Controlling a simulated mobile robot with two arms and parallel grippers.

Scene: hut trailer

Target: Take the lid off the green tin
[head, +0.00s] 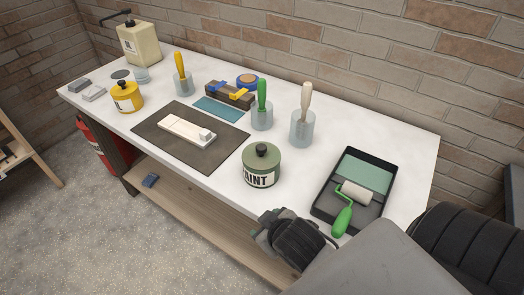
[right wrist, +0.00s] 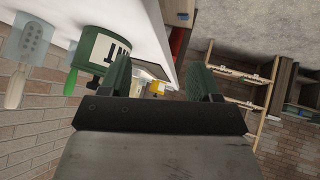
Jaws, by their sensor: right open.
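The green tin (head: 261,170) stands upright near the front edge of the white bench. Its green lid (head: 262,154), with a black knob, sits on top. The tin also shows in the right wrist view (right wrist: 97,50), left of the fingers, with its label partly visible. My right gripper (head: 266,232) is in front of the bench edge, below and slightly right of the tin in the head view. Its two fingers (right wrist: 163,76) are apart with nothing between them, and it does not touch the tin. My left gripper is not in view.
A black paint tray (head: 325,208) with a green-handled roller lies right of the tin. Cups with a green brush (head: 262,112) and a pale brush (head: 302,128) stand behind it. A dark mat (head: 150,127) and a yellow tin (head: 127,97) are to the left.

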